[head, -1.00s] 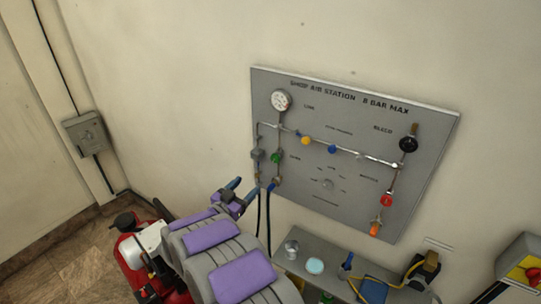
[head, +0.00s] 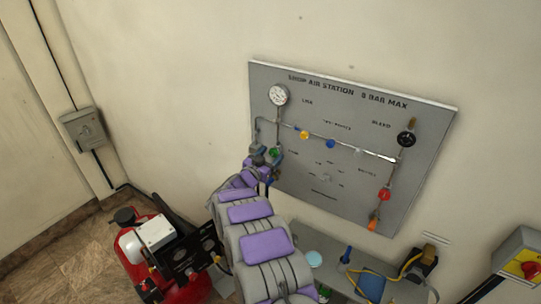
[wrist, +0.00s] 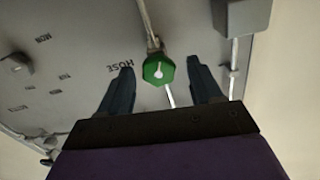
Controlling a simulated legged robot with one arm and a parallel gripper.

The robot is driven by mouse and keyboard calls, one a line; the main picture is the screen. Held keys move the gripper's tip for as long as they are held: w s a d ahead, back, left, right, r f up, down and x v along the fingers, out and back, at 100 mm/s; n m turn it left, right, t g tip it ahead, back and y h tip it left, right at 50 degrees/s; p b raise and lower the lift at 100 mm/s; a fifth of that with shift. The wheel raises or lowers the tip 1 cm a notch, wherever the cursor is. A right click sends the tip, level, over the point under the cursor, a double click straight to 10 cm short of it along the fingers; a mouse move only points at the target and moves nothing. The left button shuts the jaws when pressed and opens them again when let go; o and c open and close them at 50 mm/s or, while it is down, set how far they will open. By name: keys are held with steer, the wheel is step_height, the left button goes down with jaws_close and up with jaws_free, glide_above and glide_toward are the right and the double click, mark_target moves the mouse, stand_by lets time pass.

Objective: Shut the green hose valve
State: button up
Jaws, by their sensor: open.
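The green hose valve (head: 274,152) is on the lower left of the grey air station panel (head: 335,182). In the wrist view the green valve knob (wrist: 158,70) shows a white mark on its face, and the word HOSE is printed beside it. My gripper (wrist: 160,85) is open, with one dark finger on each side of the knob in this view. I cannot tell whether the fingers touch it or how deep they reach. In the head view my gripper (head: 265,155) is at the valve, partly hidden by my arm.
A pressure gauge (head: 278,95) is above the valve. Yellow (head: 304,134), blue (head: 331,143), black (head: 406,139) and red (head: 384,194) knobs are to the right. A grey shelf (head: 395,290) is below the panel. A red compressor (head: 185,285) stands on the floor at left.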

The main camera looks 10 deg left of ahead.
steer(key=shift+w+d, duration=0.15)
steer(key=shift+w, duration=0.2)
steer(key=c, duration=1.1)
steer(key=shift+o, duration=0.2)
